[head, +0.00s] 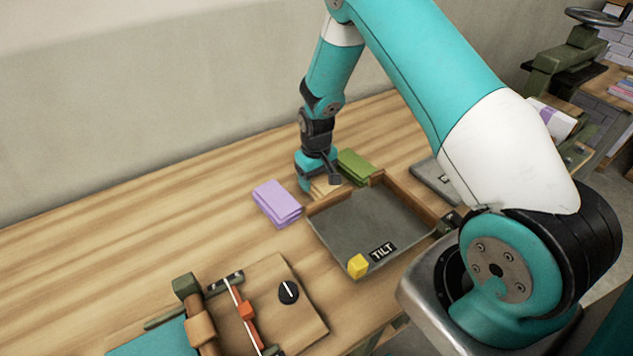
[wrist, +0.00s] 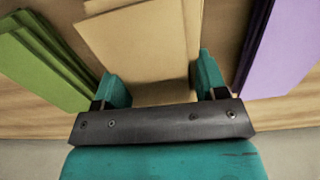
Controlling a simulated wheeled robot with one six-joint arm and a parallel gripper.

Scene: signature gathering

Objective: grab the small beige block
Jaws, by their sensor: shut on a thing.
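The small beige block (head: 323,189) sits at the back corner of the grey tray, between the purple and green blocks, partly hidden by my gripper. In the wrist view the beige block (wrist: 140,38) looks like a stack of thin layers. My gripper (head: 318,182) points down at it. In the wrist view the teal fingers of my gripper (wrist: 160,78) stand on either side of the beige block, shut on it. I cannot tell whether the block is clear of the table.
A purple block (head: 276,203) and a green block (head: 356,166) flank my gripper closely. The grey tray (head: 350,222) has wooden edges, a TILT label (head: 382,251) and a yellow cube (head: 358,266). A wooden board with a dial (head: 289,292) lies in front. The table's left is clear.

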